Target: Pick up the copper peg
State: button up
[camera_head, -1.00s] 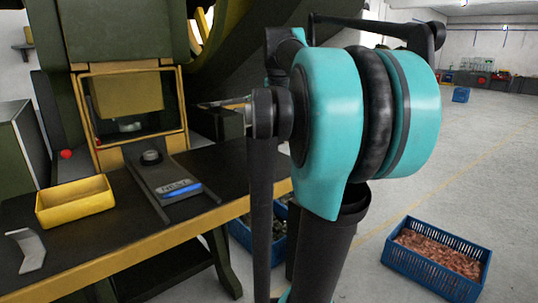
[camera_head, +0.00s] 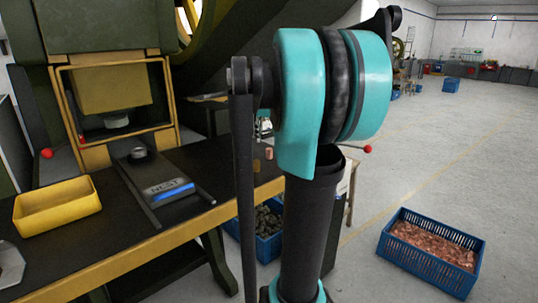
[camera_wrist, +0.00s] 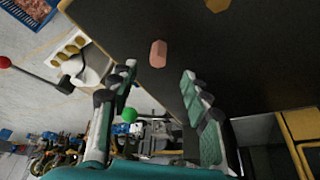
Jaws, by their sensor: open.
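The copper peg (camera_wrist: 158,54) is a small pinkish faceted piece on the dark table top (camera_wrist: 235,60) in the wrist view. In the head view a small copper piece (camera_head: 269,153) shows near the table's far right edge, beside my arm. My gripper (camera_wrist: 159,80) is open and empty. Its two green and black fingers point toward the peg, which appears just beyond the fingertips and between their lines. I see no contact. In the head view my arm hides most of the gripper.
A brassy piece (camera_wrist: 216,4) lies farther along the table. A yellow tray (camera_head: 57,222) and a dark fixture (camera_head: 160,178) stand on the table before the press. A blue crate of copper scrap (camera_head: 378,256) is on the floor. Floor to the right is mostly clear.

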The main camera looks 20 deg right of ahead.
jog(key=shift+x, duration=3.05)
jog(key=shift+w+d+r, duration=0.15)
jog(key=shift+d, duration=0.05)
grip_shut()
